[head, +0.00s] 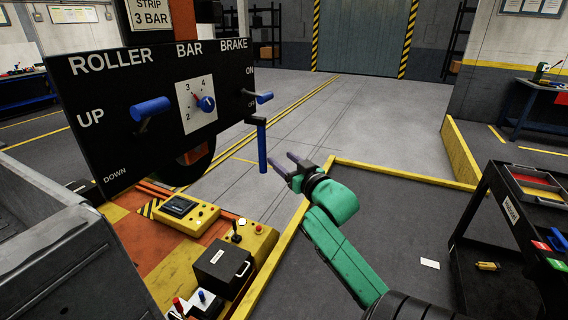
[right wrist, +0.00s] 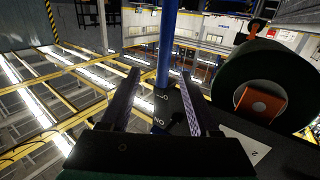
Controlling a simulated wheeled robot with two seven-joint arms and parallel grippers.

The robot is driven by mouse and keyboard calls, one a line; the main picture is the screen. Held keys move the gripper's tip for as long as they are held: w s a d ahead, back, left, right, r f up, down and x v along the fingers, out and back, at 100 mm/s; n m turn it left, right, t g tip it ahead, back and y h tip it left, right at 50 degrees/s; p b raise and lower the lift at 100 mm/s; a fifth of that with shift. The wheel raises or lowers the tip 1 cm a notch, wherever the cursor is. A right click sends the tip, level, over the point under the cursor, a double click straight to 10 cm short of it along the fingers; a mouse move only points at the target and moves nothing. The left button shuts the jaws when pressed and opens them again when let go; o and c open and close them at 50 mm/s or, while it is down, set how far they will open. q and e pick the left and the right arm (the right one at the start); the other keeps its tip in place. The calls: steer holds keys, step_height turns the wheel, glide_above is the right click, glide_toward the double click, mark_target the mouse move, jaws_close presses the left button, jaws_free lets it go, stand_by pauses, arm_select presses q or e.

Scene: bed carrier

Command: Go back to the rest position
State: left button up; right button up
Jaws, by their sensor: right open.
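My right gripper (head: 286,168) is open and empty. In the head view it is at the end of the green arm, just right of the blue vertical handle (head: 262,148) below the right edge of the black panel (head: 110,110). A small gap shows between the fingertips and the handle. In the right wrist view the blue handle (right wrist: 166,45) shows beyond and between the two open fingers (right wrist: 160,90). My left gripper is not in view.
The panel carries a blue roller lever (head: 150,108), a dial (head: 204,103) and a blue brake lever (head: 264,97). Below stand a yellow control box (head: 190,215) and a black box (head: 222,268). A dark rack with bins (head: 510,215) stands at right. Floor beyond is clear.

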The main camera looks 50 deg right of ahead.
steer(key=shift+w, duration=0.1)
stand_by(0.3)
step_height(320, 180, down, 33)
steer(key=s+g+y, duration=0.1)
steer(key=s+g, duration=0.1)
steer(key=g, duration=0.5)
steer(key=s+a+f+n+g+y, duration=0.15)
steer(key=s+a+f, duration=0.35)
steer(key=f, duration=0.5)
steer(key=s+a+f+n+g+y, duration=0.15)
steer(key=s+a+f, duration=0.35)
steer(key=f, duration=0.5)
steer(key=s+a+f+n+g, duration=0.1)
steer(key=s+a+f+g, duration=0.1)
steer(key=s, duration=0.5)
steer(key=s+a+f+n+g, duration=0.1)
steer(key=s+a+f+g, duration=0.1)
steer(key=s+a+f, duration=0.3)
steer(key=s+a+f+n+g+y, duration=0.1)
steer(key=s+a+f, duration=0.3)
steer(key=s, duration=0.7)
steer(key=shift+s+a+f+g, duration=0.25)
steer(key=shift+f+g, duration=0.35)
steer(key=shift+f, duration=0.35)
